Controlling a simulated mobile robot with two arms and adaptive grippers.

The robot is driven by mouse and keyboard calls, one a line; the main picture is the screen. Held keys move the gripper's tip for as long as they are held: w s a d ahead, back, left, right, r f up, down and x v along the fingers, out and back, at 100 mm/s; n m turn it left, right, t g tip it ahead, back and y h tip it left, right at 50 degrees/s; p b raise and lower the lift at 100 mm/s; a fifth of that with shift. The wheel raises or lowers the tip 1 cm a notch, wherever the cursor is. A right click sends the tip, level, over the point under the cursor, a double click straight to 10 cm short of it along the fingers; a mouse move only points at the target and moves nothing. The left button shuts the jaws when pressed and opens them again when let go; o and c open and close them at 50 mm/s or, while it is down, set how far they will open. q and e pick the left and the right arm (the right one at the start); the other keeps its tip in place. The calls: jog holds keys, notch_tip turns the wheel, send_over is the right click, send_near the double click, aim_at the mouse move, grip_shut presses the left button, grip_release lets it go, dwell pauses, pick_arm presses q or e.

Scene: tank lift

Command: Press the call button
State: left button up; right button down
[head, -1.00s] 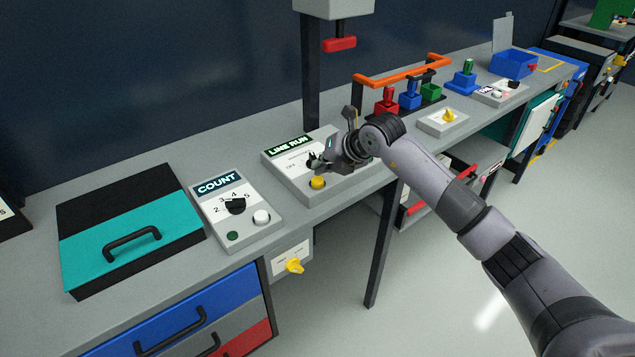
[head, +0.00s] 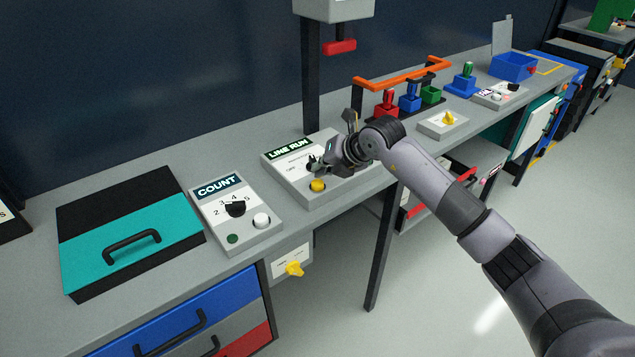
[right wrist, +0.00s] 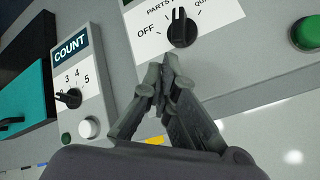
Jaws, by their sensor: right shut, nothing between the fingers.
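No label reading "call" is legible. The LINE RUN box (head: 283,180) carries a yellow button (head: 317,185) at its front left and a black selector knob, which shows in the right wrist view (right wrist: 183,28). A green button (right wrist: 305,32) is at the right edge of that view. My right gripper (head: 317,166) is shut and empty, just above the LINE RUN box and behind the yellow button in the head view. In the right wrist view its fingertips (right wrist: 165,75) meet below the knob; the yellow button is hidden there. My left gripper is not in view.
The COUNT box (head: 262,242) with a black dial, a white button (head: 261,220) and a green button (head: 232,238) stands to the left. A teal-and-black case (head: 85,255) lies farther left. A dark post (head: 311,80) rises behind the LINE RUN box.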

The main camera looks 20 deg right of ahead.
aim_at(321, 182)
jog(key=shift+f, duration=0.15)
jog(key=shift+f+b, duration=0.3)
jog(key=shift+b, duration=0.05)
jog(key=shift+f+b, duration=0.45)
jog(key=shift+f, duration=0.15)
dwell(0.7)
jog(key=shift+r+p, duration=0.6)
jog(key=shift+r, duration=0.4)
jog(key=shift+r, duration=0.1)
jog(key=shift+r+p, duration=1.55)
jog(key=shift+r, duration=0.9)
